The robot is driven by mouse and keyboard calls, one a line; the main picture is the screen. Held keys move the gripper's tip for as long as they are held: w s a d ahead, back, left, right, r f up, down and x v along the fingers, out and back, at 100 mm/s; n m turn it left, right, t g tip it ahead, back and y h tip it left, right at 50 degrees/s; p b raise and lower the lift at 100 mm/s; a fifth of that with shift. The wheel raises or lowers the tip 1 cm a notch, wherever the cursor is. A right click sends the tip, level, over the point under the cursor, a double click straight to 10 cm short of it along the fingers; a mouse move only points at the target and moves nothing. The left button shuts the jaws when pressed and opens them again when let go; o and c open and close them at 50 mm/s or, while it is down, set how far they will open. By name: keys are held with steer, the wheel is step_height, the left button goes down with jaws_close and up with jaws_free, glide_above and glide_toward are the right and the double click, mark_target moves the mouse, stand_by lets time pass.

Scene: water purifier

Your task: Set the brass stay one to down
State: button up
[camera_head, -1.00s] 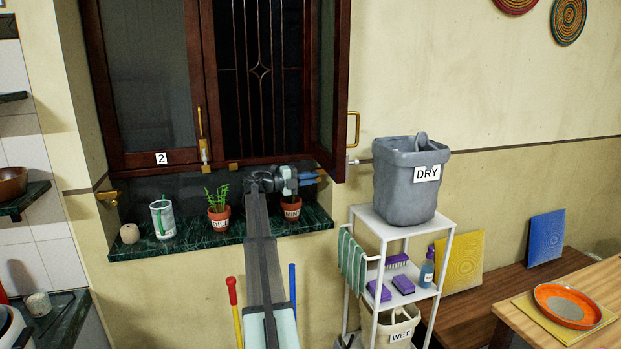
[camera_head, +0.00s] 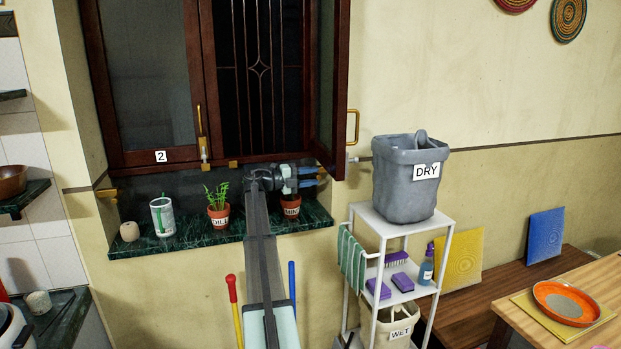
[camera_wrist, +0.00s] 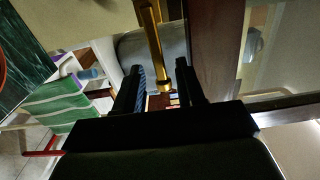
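A brass bar (camera_wrist: 154,40) with a collar at its end shows in the wrist view. It appears between my gripper's (camera_wrist: 160,66) two dark fingers, with gaps on both sides; I cannot tell how deep it lies. It looks like the brass stay, but I see no number one label. In the head view my gripper (camera_head: 322,175) is at the lower edge of the open right shutter (camera_head: 330,90), pointing right. The left shutter (camera_head: 150,75) carries a label 2 (camera_head: 160,156) and an upright brass bar (camera_head: 200,122).
Potted plants marked DILL (camera_head: 219,216) and MINT (camera_head: 291,208) and a white cup (camera_head: 162,217) stand on the green sill (camera_head: 185,244). The MINT pot is just below my gripper. A grey DRY bin (camera_head: 400,190) on a white rack (camera_head: 376,222) stands to the right.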

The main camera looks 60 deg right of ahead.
steer(key=shift+w, duration=0.1)
steer(key=v, duration=1.3)
steer(key=shift+w+a, duration=0.2)
steer(key=shift+a, duration=0.05)
